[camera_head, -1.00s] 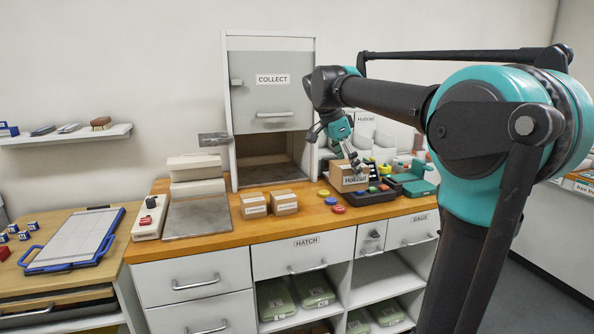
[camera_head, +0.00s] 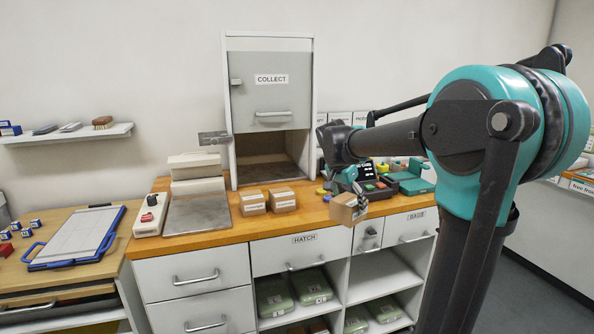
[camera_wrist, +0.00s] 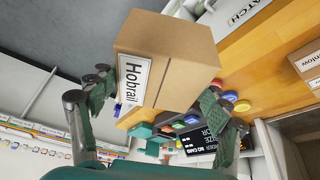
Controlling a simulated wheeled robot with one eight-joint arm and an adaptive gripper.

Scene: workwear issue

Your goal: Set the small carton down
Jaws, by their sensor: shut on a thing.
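A small brown carton (camera_head: 346,209) with a white label is held in my gripper (camera_head: 357,197), near the front edge of the wooden counter. In the wrist view the carton (camera_wrist: 185,70) fills the upper middle and its label reads "Hobrail". My gripper's fingers (camera_wrist: 160,108) are on either side of the carton and shut on it. The carton looks tilted in the wrist view. Whether its underside touches anything cannot be told.
Two cartons (camera_head: 283,200) (camera_head: 252,203) stand on the counter (camera_head: 225,236) before the open COLLECT hatch (camera_head: 270,172). Coloured buttons and a dark keypad unit (camera_head: 376,188) lie behind the held carton. A scale-like plate (camera_head: 196,216) is at the left. Bare counter shows between.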

